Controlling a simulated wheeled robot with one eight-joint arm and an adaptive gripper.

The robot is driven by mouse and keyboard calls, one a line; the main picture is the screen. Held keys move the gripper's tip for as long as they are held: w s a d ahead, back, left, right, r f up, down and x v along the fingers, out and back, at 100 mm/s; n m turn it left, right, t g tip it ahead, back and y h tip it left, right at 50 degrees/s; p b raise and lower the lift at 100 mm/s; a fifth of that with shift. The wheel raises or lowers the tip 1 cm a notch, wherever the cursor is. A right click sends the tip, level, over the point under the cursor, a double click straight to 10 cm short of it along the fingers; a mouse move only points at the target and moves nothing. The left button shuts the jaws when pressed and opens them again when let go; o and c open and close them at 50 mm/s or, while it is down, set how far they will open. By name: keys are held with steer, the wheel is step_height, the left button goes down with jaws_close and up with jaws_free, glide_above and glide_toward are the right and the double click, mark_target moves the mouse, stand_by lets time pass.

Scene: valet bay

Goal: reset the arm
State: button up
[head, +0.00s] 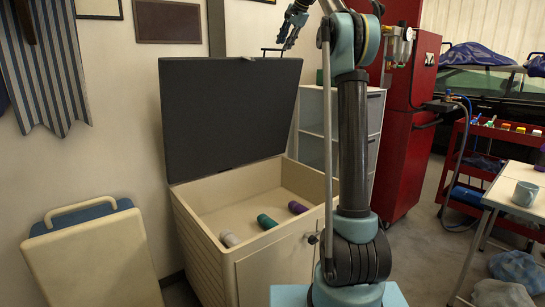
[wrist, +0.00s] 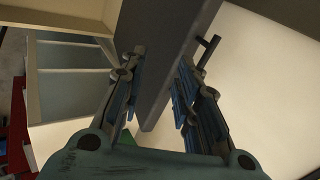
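My gripper (head: 290,32) is high, near the top right corner of the chest's dark grey lid (head: 225,115). In the wrist view my gripper (wrist: 157,88) has its two fingers spread apart. The lid's edge (wrist: 165,70) shows between and beyond them, and I see no grip on it. The cream chest (head: 288,262) is open below.
A grey-panelled cabinet (head: 311,149) and a red cabinet (head: 408,150) stand behind. A cream folded item (head: 95,262) leans at left. A table with a mug (head: 525,194) is at right.

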steer(key=s+d+f+n+g+h, duration=0.15)
steer(key=s+d+f, duration=0.25)
steer(key=s+f, duration=0.85)
steer(key=s+d+f+n+g+h, duration=0.1)
steer(key=s+d+f+n, duration=0.25)
steer(key=s+f, duration=0.95)
steer(key=s+d+f+n+h, duration=0.1)
steer(key=s+d+f+n, duration=0.1)
steer(key=s+f, duration=1.3)
steer(key=s+d+f+n+g+h, duration=0.1)
steer(key=s+d+f, duration=0.2)
steer(key=s+f, duration=1.3)
steer(key=shift+d+f+n, duration=0.3)
steer(key=shift+d+n, duration=0.05)
steer(key=shift+n, duration=0.05)
steer(key=shift+w, duration=0.1)
steer(key=shift+w+f, duration=0.2)
steer(key=shift+w, duration=0.25)
